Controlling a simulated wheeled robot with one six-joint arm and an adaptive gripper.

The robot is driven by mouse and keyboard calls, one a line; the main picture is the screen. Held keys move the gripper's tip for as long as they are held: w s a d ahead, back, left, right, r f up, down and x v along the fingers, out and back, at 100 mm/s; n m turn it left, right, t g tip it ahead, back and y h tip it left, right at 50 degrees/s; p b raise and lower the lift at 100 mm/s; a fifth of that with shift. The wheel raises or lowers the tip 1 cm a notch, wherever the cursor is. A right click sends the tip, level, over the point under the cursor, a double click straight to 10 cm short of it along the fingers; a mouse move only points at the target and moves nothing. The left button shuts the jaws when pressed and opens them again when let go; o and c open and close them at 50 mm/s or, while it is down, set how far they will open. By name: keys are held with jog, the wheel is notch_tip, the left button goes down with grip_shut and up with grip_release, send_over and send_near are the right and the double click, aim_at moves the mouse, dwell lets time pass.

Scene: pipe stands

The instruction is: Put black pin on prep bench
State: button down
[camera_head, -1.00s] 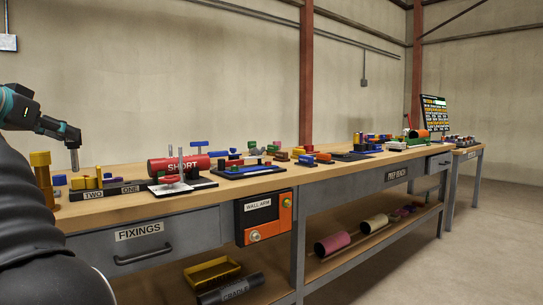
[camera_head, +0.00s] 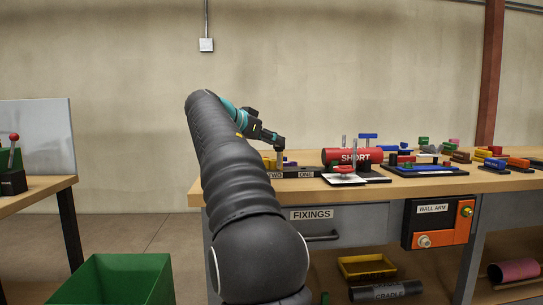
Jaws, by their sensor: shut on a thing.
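My gripper (camera_head: 279,146) is over the left end of the long wooden-topped prep bench (camera_head: 445,187), above the TWO and ONE blocks. It points down and is shut on a small dark upright piece, which I take as the black pin (camera_head: 280,159). The piece is too small to make out well, and its lower end is close to the blocks behind it.
A red cylinder marked SHORT (camera_head: 346,156) lies right of my gripper, beside a white plate with upright rods (camera_head: 345,178). Coloured parts crowd the bench further right. The bench's front strip is clear. A green bin (camera_head: 122,277) stands on the floor, lower left.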

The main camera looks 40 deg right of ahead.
aim_at(279, 154)
jog(key=shift+w+d+f+b, duration=0.15)
jog(key=shift+w+f+b, duration=0.1)
jog(key=shift+f, duration=0.6)
jog(key=shift+w+d+f+b, duration=0.1)
jog(key=shift+w+f, duration=0.2)
jog(key=shift+f, duration=0.55)
jog(key=shift+w+d+f+b, duration=0.15)
jog(key=shift+w+f+b, duration=0.1)
jog(key=shift+f, duration=0.6)
jog(key=shift+f, duration=0.1)
jog(key=c, duration=0.9)
grip_release()
jog(key=shift+o, duration=0.2)
